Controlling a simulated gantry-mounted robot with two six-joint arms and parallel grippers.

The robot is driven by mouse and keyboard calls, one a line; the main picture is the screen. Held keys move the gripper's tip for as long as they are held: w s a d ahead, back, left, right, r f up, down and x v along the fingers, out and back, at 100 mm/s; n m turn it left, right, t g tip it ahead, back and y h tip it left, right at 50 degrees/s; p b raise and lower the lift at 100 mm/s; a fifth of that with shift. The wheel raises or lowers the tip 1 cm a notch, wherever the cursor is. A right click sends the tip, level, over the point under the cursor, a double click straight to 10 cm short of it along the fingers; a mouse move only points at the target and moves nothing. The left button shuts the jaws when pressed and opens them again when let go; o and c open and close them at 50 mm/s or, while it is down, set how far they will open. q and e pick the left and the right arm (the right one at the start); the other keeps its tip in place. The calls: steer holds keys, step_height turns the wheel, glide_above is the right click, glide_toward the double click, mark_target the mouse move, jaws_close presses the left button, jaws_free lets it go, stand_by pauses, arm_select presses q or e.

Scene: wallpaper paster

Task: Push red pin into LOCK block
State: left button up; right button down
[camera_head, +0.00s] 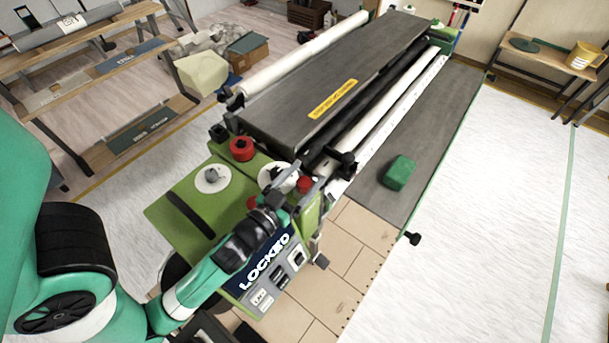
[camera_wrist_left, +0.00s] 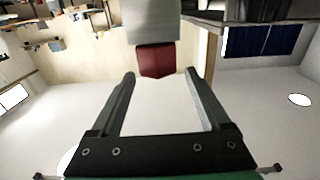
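In the left wrist view a red block-like piece (camera_wrist_left: 157,59), seemingly the red pin, sticks out of a grey block (camera_wrist_left: 152,21). My left gripper (camera_wrist_left: 160,77) is open, its two dark fingers on either side of the red end with a gap at each side. In the head view my left arm reaches from the lower left, over the dark panel lettered LOCKED (camera_head: 264,262). A small red part (camera_head: 305,184) shows by the fingertips (camera_head: 299,197); the arm partly hides this corner. My right gripper is not in view.
The green machine end (camera_head: 165,208) carries a red knob (camera_head: 241,148) and a white disc (camera_head: 212,179). A green block (camera_head: 399,172) lies on the grey side table (camera_head: 440,130). White rollers and a long grey bed run toward the back. A wooden shelf stands at the left.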

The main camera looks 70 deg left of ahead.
arm_select(q)
steer(key=v, duration=1.1)
steer(key=shift+s, duration=0.25)
steer(key=shift+d, duration=0.15)
stand_by(0.7)
